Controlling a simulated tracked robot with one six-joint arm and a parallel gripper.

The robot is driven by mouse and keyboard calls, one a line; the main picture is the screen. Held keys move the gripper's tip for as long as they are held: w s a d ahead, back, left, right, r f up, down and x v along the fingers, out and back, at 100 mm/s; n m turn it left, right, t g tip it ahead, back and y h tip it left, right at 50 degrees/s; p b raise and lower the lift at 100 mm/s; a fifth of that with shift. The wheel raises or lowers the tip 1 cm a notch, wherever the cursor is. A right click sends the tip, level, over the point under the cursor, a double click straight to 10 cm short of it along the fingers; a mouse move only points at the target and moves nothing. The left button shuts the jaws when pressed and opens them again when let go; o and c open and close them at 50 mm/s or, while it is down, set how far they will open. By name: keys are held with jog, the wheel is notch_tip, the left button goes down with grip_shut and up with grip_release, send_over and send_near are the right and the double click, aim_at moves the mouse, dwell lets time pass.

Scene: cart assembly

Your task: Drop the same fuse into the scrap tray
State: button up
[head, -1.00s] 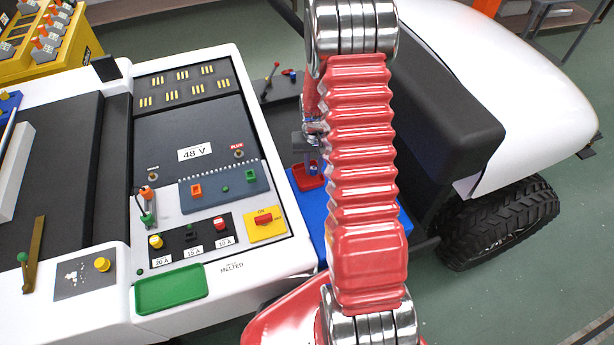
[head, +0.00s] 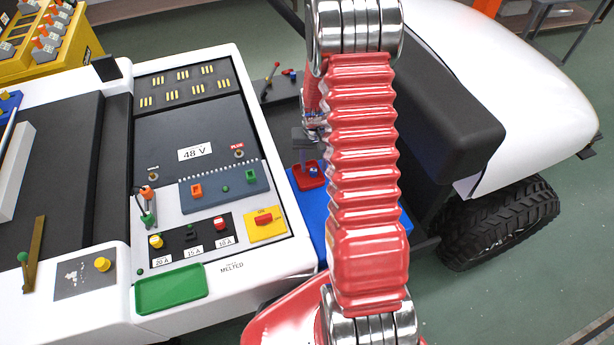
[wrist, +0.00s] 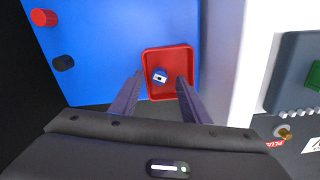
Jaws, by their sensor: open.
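A small blue fuse with a pale face (wrist: 160,76) lies inside the red scrap tray (wrist: 184,54), toward its left side. In the head view the fuse (head: 313,171) shows as a small blue spot in the same red tray (head: 308,183), on a blue surface. My gripper (wrist: 159,82) is open over the tray, its two dark fingers apart on either side of the fuse, with nothing seen held between them. In the head view my gripper (head: 306,142) is above the tray, partly hidden by my red arm.
The white cart panel with a row of fuse holders (head: 190,235) stands left of the red tray. A green tray (head: 171,289) sits at its front edge. A red knob (wrist: 43,18) and a dark knob (wrist: 63,63) stand on the blue surface (wrist: 110,50). A black seat (head: 440,110) is to the right.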

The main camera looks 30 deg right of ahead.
notch_tip(320, 180, up, 12)
dwell(0.5)
dwell(0.7)
jog(key=s+a+r+n+t, duration=0.2)
jog(key=s+a+r+n, duration=0.1)
jog(key=s+a+r, duration=0.6)
jog(key=s+a+r+n+t, duration=0.2)
jog(key=s+a+r+t, duration=0.1)
jog(key=s+a+r, duration=0.6)
jog(key=a+r, duration=0.4)
jog(key=a, duration=0.1)
jog(key=shift+s+a+r+n+t, duration=0.15)
jog(key=shift+s+a+n+t, duration=0.15)
jog(key=shift+s+n, duration=0.1)
dwell(0.7)
jog(key=shift+d, duration=0.1)
